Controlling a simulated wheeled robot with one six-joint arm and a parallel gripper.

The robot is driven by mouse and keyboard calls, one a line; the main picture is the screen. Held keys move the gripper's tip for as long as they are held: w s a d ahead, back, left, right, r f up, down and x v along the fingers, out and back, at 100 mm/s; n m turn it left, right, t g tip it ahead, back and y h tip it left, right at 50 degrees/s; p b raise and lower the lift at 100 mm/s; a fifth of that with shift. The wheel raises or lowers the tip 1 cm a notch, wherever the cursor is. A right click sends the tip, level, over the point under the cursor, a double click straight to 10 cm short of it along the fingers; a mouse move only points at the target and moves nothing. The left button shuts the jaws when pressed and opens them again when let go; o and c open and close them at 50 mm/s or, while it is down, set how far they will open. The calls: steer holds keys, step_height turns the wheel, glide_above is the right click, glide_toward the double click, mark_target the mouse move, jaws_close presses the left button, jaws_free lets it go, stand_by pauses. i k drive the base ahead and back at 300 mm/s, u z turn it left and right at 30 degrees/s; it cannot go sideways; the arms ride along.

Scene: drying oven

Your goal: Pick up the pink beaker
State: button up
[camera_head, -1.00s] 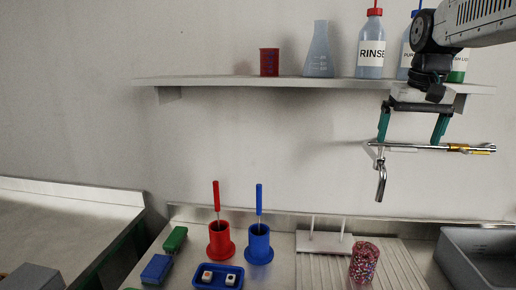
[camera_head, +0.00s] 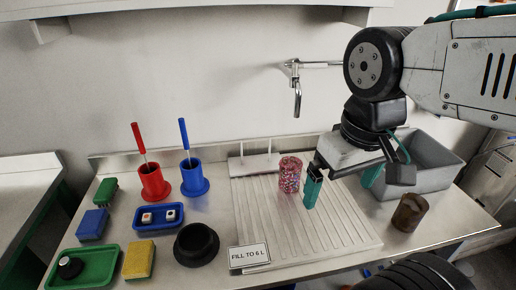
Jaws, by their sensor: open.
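The pink beaker (camera_head: 290,174), a cylinder with a speckled pink and red pattern, stands upright at the back of the ribbed draining board. My gripper (camera_head: 341,187) is open and empty, pointing down over the board, to the right of the beaker. Its left teal finger is close to the beaker's right side, with a small gap in the picture. The beaker is not between the fingers. The right finger is partly hidden behind the gripper body.
The draining board (camera_head: 320,237) has a white peg rack (camera_head: 252,162) at the back and a sign (camera_head: 249,256) in front. A grey sink (camera_head: 433,178) and a brown beaker (camera_head: 409,212) are at right. Red (camera_head: 153,182) and blue (camera_head: 193,178) holders with brushes stand left.

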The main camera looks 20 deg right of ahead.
mark_target(290, 167)
steer(key=k, duration=0.5)
steer(key=u, duration=1.7)
steer(key=i, duration=0.8)
steer(key=z, duration=3.8)
